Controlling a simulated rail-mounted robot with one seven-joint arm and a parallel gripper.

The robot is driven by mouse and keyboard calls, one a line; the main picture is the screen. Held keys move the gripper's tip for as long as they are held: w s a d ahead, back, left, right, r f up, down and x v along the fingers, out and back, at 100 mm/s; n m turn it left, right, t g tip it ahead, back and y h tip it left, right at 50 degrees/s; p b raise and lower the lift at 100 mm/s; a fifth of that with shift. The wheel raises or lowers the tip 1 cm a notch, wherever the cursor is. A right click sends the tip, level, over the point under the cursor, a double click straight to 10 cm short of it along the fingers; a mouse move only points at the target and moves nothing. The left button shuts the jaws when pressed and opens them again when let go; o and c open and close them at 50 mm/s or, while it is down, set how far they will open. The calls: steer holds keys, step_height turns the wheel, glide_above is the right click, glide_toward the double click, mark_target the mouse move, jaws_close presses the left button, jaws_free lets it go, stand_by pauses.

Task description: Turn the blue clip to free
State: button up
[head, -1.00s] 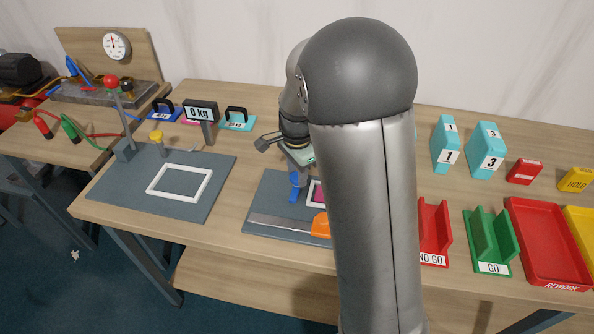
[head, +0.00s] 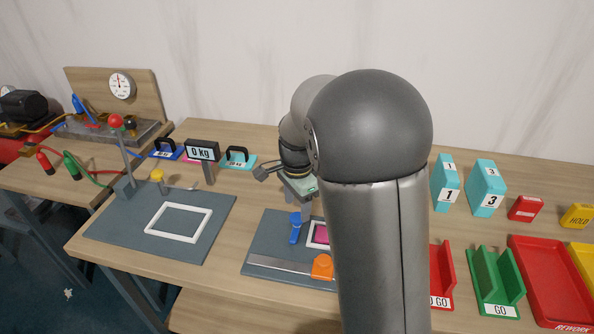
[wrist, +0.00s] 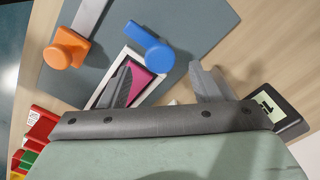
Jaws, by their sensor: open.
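The blue clip (head: 295,228) is on the right grey board, beside a white frame with a magenta piece in it. In the wrist view the blue clip (wrist: 157,55) is a short bar with a round knob; the bar slants from upper left to the knob. My gripper (wrist: 163,70) is open, one finger on each side of the knob in that view. The left finger overlaps the magenta piece (wrist: 141,84). I cannot tell whether either finger touches the clip. In the head view my gripper (head: 302,200) is above the board, close to the clip.
An orange clip (head: 322,267) sits on a metal bar at the board's front. Red and green holders (head: 494,283) and a red tray (head: 548,285) are at right. My arm hides the table's middle.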

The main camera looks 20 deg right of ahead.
mark_target(297, 217)
step_height(297, 217, up, 14)
stand_by(0.3)
